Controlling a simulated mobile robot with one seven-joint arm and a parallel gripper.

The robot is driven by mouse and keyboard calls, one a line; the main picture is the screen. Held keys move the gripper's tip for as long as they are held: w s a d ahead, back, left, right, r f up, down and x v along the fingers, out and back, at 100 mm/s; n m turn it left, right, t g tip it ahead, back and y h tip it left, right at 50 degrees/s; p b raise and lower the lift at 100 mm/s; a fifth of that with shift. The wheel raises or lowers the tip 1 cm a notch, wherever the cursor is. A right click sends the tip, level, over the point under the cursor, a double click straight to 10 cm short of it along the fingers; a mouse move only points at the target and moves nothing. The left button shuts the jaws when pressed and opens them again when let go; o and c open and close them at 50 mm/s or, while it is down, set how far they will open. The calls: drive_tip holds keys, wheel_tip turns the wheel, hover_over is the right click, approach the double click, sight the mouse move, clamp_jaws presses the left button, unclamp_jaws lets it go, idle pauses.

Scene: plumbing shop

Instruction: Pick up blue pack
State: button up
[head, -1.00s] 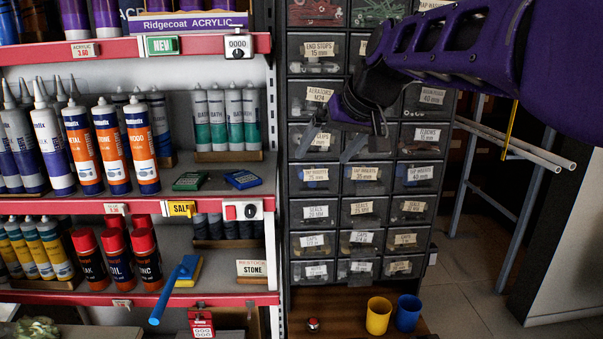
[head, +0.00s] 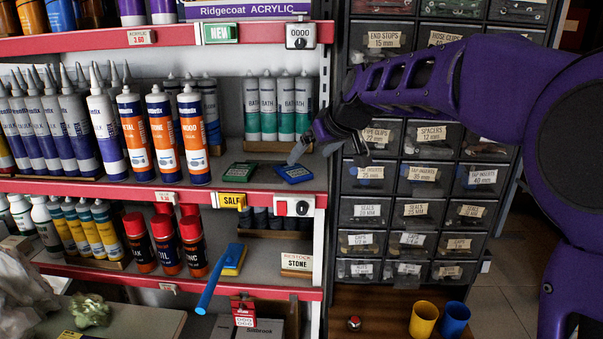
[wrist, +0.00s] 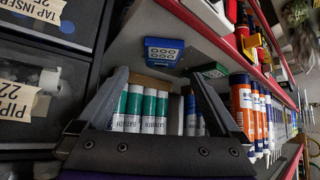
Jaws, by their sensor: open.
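The blue pack (head: 294,173) lies flat on the middle shelf, near the shelf's right end. A green pack (head: 240,171) lies just left of it. My gripper (head: 325,151) is above and a little right of the blue pack, apart from it, with its fingers pointing left and down. In the wrist view my gripper's two fingers (wrist: 157,95) are spread with nothing held between them. The blue pack (wrist: 164,51) shows beyond the fingertips in that view, and the green pack (wrist: 210,71) is to its right.
Teal and white tubes (head: 284,112) stand behind the packs. Orange tubes (head: 193,137) stand to the left. The drawer cabinet (head: 425,192) is close on the right. The red shelf edge (head: 110,190) runs along the front, with a white tag (head: 294,207) below the blue pack.

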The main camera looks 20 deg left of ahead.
sight(294, 170)
drive_tip(key=x, duration=0.8)
drive_tip(key=shift+s+a, duration=0.15)
drive_tip(key=shift+a, duration=0.1)
drive_tip(key=c, duration=1.3)
drive_tip(key=shift+r, duration=0.15)
